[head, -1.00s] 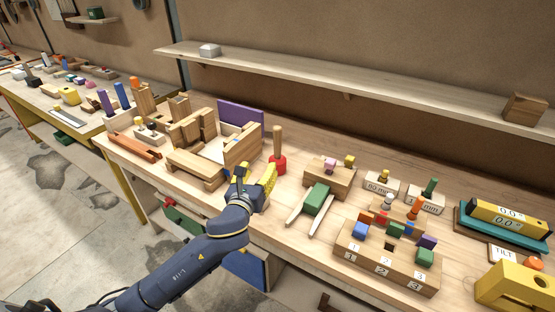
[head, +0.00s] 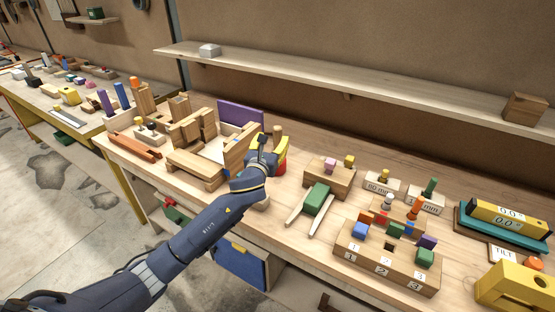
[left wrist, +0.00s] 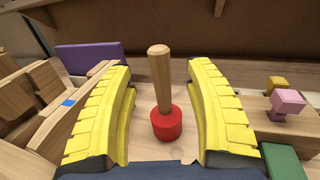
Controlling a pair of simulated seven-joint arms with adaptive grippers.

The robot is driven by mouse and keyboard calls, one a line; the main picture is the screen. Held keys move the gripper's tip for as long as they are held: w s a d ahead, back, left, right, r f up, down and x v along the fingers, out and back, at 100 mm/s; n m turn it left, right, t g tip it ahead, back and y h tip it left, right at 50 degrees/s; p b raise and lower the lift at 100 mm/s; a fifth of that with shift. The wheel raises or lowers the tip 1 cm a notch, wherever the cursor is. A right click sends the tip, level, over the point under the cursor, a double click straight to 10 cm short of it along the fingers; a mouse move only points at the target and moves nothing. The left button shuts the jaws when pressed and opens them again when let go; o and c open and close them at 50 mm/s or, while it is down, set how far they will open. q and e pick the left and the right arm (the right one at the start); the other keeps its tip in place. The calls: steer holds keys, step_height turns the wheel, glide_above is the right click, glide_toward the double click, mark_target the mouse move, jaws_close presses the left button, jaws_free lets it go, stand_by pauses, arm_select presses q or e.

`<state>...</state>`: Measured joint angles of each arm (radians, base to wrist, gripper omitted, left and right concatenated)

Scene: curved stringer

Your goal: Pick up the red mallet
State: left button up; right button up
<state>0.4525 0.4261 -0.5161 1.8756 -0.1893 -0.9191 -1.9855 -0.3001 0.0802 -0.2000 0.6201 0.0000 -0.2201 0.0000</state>
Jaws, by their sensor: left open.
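The red mallet stands upright on the workbench, its red head (left wrist: 167,124) down and its wooden handle (left wrist: 160,75) pointing up. In the left wrist view it sits between the two yellow fingers of my left gripper (left wrist: 163,115), which is open with a gap on each side of the mallet. In the head view my left gripper (head: 268,155) is at the mallet and hides most of it. The top of the handle (head: 277,132) and a bit of the red head (head: 282,167) show behind the fingers. My right gripper is not in view.
A wooden frame assembly with a purple panel (head: 241,113) stands close on the left. On the right are a wooden block with pink and yellow pegs (head: 330,178), a green block (head: 318,198) with pale rods, and a numbered peg block (head: 385,268). A shelf (head: 350,82) runs behind.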

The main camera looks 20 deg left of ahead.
mark_target(276, 134)
arm_select(q)
steer(key=shift+w+a, duration=0.1)
steer(key=shift+w, duration=2.85)
jaws_close()
